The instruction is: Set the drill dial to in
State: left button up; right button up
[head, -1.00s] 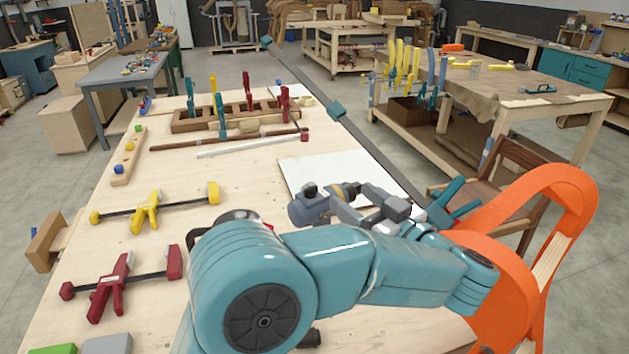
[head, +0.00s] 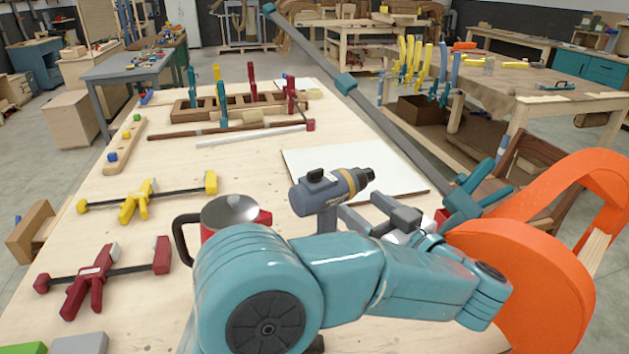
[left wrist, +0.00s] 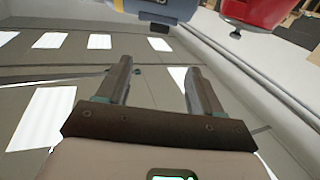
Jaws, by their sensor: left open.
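The drill (head: 318,195) is grey-blue, with a yellow band (head: 349,183) behind its dark chuck. It stands on the bench with the chuck pointing right. The dial's setting is too small to read. My left gripper (head: 359,208) is open and empty, just right of the drill's handle and below the chuck; I cannot tell whether it touches. In the left wrist view, the open fingers (left wrist: 158,68) have nothing between them, and part of the drill (left wrist: 160,10) shows at the top edge. My right gripper is not in view.
A red mug (head: 262,217) stands left of the drill, partly behind my left arm. A white board (head: 305,160) lies behind the drill. Yellow (head: 140,198) and red (head: 95,275) clamps lie left.

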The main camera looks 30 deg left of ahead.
aim_at(317, 173)
pick_arm(q)
jog(key=x, duration=0.5)
jog(key=p+x, duration=0.1)
jog(key=x, duration=0.4)
jog(key=p+x, duration=0.1)
jog(key=x, duration=0.4)
jog(key=shift+w+a+f, duration=0.1)
jog(key=shift+w+f, duration=0.05)
jog(key=shift+f, duration=0.1)
jog(key=shift+w+a, duration=0.25)
jog(key=shift+a, duration=0.05)
jog(key=shift+s+a, duration=0.15)
jog(key=shift+s, duration=0.05)
jog(key=shift+w, duration=0.1)
